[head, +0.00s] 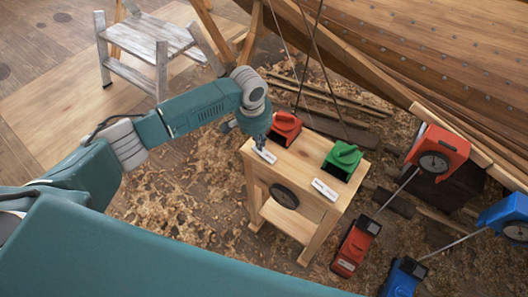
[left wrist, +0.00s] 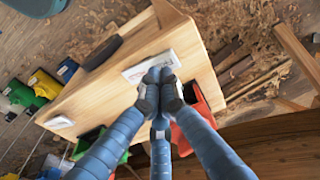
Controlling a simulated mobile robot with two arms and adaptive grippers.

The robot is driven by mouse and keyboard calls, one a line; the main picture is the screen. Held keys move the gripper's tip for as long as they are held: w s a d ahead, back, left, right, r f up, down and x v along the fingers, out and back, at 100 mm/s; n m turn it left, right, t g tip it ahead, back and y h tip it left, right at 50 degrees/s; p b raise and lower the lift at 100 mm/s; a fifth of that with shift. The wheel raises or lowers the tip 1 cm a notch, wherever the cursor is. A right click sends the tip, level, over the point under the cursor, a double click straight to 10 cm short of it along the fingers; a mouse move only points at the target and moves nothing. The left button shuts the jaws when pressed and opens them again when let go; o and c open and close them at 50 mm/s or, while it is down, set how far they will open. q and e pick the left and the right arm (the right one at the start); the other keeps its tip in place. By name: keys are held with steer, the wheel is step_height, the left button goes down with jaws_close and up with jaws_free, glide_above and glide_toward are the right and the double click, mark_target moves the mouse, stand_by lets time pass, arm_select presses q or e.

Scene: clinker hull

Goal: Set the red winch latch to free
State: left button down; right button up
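The red winch (head: 285,127) sits on the top of a wooden stand (head: 303,163). A white label plate (head: 264,155) lies in front of it; no latch shows clearly. My left gripper (head: 260,142) is at this plate, just left of the red winch. In the left wrist view its fingertips (left wrist: 160,82) are together at the lower edge of the plate (left wrist: 150,64), with nothing visible between them. The red winch (left wrist: 190,118) is partly hidden behind the right finger there. My right gripper is not in view.
A green winch (head: 343,158) with its own white plate (head: 325,190) is on the same stand. Red (head: 438,150) and blue (head: 508,215) machines stand to the right. A step stool (head: 160,50) is at the upper left, the planked hull (head: 430,60) behind. Shavings cover the floor.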

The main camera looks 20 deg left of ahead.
arm_select(q)
steer(key=shift+s+f+b, duration=0.1)
steer(key=shift+f+b, duration=0.35)
steer(key=shift+f, duration=0.75)
stand_by(0.3)
steer(key=shift+r+p, duration=0.85)
steer(key=shift+p, duration=0.2)
step_height(320, 180, up, 6)
steer(key=p, duration=0.6)
steer(key=shift+f, duration=0.25)
steer(key=shift+d+f, duration=0.1)
